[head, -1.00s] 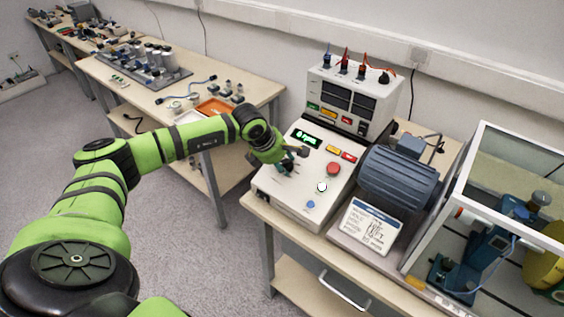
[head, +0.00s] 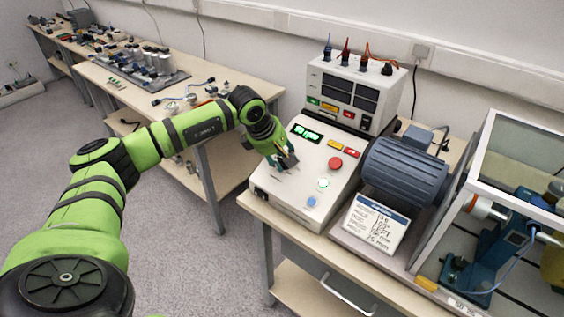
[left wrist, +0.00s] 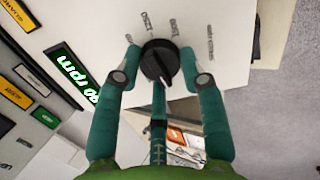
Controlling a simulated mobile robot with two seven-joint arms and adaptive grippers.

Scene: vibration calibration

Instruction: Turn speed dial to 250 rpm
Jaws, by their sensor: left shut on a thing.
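The speed dial (left wrist: 158,60), a black round knob with a pointer, sits on the white control box (head: 300,205). In the left wrist view my left gripper (left wrist: 160,58) has its green fingers shut on either side of the dial. My right gripper is out of view.
A red button (head: 335,163), a lit button (head: 323,184) and a blue button (head: 311,202) lie right of my gripper. A blue motor (head: 403,172) and a label card (head: 377,224) stand farther right. A clear-walled enclosure (head: 457,215) is at the right edge.

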